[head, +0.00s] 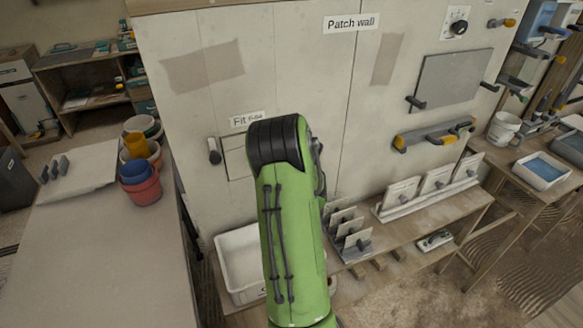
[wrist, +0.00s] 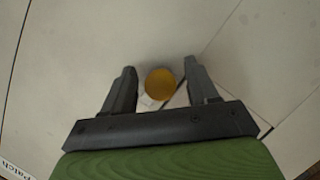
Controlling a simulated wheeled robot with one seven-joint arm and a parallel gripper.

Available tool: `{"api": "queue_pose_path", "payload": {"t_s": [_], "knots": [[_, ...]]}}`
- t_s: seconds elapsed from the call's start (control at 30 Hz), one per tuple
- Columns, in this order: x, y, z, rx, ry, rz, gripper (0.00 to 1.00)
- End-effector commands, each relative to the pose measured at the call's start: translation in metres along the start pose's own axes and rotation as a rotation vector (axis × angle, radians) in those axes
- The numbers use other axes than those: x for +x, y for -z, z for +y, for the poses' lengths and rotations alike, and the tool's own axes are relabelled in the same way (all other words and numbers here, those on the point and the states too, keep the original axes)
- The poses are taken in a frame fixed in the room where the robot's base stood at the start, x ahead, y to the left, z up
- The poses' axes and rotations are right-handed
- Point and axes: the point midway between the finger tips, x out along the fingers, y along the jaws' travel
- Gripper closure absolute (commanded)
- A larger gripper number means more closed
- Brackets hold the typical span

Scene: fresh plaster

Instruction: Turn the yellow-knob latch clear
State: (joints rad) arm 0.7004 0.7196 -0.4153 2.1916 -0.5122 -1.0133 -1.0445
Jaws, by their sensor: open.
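The round yellow knob (wrist: 161,84) shows in the wrist view, seen end-on against the pale wall. A small pale part of the latch (wrist: 148,101) shows just below and left of it. My gripper (wrist: 160,68) is open, with one dark finger on each side of the knob. Gaps show between the knob and both fingers; its depth relative to the fingertips is hard to tell. In the head view my green arm hides the gripper and this knob. A panel (head: 238,160) set in the wall is partly hidden behind my arm, with a dark handle (head: 214,152) at its left.
Below the wall, a bench holds a white tub (head: 240,262), a rack of small plates (head: 350,235) and a tile rack (head: 425,190). A yellow-and-grey tool (head: 433,135) hangs on the right. Stacked buckets (head: 141,182) stand on the left table.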

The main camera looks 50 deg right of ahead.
Motion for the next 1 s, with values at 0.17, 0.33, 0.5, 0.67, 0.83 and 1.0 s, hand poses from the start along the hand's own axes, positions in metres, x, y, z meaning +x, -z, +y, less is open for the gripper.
{"api": "queue_pose_path", "payload": {"t_s": [0.17, 0.33, 0.5, 0.67, 0.83, 1.0], "knots": [[-0.022, -0.002, 0.0, 0.005, -0.003, -0.002, 0.42], [-0.067, -0.004, -0.002, 0.006, -0.006, 0.0, 0.42], [-0.093, -0.001, -0.004, -0.004, -0.004, 0.011, 0.42], [-0.112, -0.001, -0.006, -0.007, -0.001, 0.015, 0.42], [-0.131, -0.003, -0.005, 0.0, -0.005, 0.007, 0.42], [-0.151, -0.001, -0.002, 0.0, -0.003, 0.003, 0.42]]}}
